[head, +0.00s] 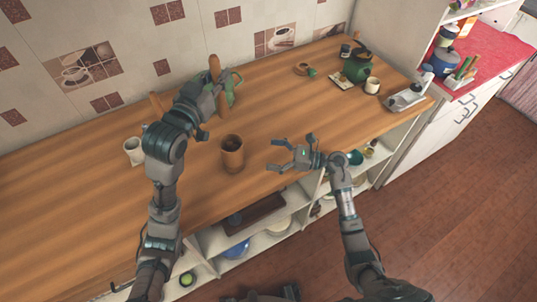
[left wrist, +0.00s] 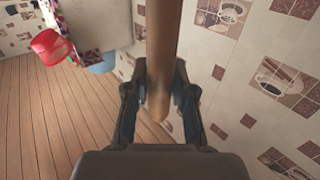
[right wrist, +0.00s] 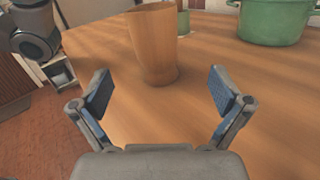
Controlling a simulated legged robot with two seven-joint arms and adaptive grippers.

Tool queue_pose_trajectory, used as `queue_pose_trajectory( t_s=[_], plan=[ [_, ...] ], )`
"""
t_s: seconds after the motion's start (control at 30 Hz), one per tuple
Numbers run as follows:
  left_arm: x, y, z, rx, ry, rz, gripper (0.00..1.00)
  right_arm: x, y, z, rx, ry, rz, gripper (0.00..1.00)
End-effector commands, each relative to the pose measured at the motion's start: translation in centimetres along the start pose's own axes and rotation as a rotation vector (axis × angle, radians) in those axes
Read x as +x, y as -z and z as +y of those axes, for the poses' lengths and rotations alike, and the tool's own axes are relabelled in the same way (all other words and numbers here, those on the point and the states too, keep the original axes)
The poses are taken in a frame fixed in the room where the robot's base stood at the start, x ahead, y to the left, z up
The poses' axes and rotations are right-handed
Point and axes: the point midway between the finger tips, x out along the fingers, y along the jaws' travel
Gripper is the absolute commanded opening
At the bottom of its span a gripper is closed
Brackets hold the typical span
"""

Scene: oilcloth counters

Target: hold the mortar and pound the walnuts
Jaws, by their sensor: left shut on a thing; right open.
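The wooden mortar (head: 232,158) stands upright on the counter, and its inside is dark, so I cannot make out walnuts in it. It also shows in the right wrist view (right wrist: 155,45), beyond the open fingers. My left gripper (head: 214,88) is shut on a wooden pestle (head: 214,66), held up behind and left of the mortar. The pestle runs between the left fingers in the left wrist view (left wrist: 163,45). My right gripper (head: 288,154) is open and empty, right of the mortar and apart from it.
A green pot (head: 238,84) stands behind the left gripper. A brown stick-like thing (head: 157,104) is partly hidden behind that arm. A green kettle (head: 357,66) and small dishes stand at the back right.

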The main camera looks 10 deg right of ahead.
Motion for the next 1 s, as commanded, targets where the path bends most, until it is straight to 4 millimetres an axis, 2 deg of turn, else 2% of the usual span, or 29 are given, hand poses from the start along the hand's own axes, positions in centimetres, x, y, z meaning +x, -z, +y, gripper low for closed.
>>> queue_pose_trajectory(
  t_s=[0.27, 0.5, 0.7, 1.0],
  plan=[
    [0.1, 0.0, 0.1, 0.0, -0.001, 0.0, 0.0, 3.4, 0.5, 0.7, -0.042, -0.037, 0.05, 1.0],
    [0.0, 0.0, 0.0, 0.0, 0.0, 0.001, 0.0, 8.3, 0.8, 0.9, -0.039, -0.036, 0.048, 1.0],
    [-0.1, 0.0, -0.1, -0.001, 0.0, 0.001, 0.0, 11.5, 0.9, 1.0, -0.038, -0.034, 0.049, 1.0],
    [0.1, 0.0, 0.1, 0.001, -0.001, 0.0, 0.0, 12.9, 1.1, 0.9, -0.04, -0.033, 0.05, 1.0]
  ],
)
